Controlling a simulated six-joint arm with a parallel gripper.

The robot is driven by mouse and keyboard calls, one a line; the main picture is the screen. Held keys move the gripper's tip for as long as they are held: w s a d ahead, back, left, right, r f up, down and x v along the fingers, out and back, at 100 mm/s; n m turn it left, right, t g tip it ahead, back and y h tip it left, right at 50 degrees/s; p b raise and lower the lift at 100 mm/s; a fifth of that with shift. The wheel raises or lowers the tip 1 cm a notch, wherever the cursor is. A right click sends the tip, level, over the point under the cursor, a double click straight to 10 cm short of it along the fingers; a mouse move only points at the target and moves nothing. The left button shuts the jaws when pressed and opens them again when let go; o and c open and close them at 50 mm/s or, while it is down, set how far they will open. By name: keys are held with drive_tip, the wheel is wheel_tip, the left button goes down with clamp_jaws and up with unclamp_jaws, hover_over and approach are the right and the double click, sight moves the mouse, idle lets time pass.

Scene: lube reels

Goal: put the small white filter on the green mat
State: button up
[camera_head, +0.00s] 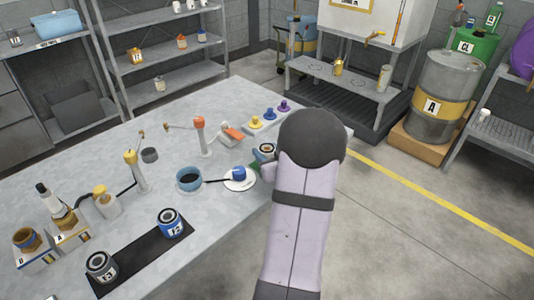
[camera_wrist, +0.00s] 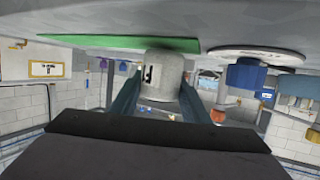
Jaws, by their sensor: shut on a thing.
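The small white filter (camera_wrist: 163,68), a pale cylinder with a dark mark on its side, is between the two fingers of my gripper (camera_wrist: 161,92) in the wrist view. My gripper is shut on it. The wrist picture is upside down, with the table at the top. The green mat (camera_wrist: 110,41) lies on the table right by the filter's end; I cannot tell if they touch. In the head view only a sliver of the green mat (camera_head: 255,168) shows, and my arm hides the filter and the fingers.
A white saucer (camera_head: 240,186) with a blue cap (camera_head: 239,173) is beside the mat, also in the wrist view (camera_wrist: 270,51). Yellow, blue and purple pieces (camera_head: 270,113) stand farther back.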

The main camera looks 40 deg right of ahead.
drive_tip(key=shift+f, duration=0.25)
drive_tip(key=o, duration=1.3)
drive_tip(key=shift+f, duration=0.1)
drive_tip(key=shift+s+r, duration=0.1)
drive_tip(key=shift+r, duration=0.15)
drive_tip(key=v, duration=1.2)
drive_tip(key=shift+a, duration=0.1)
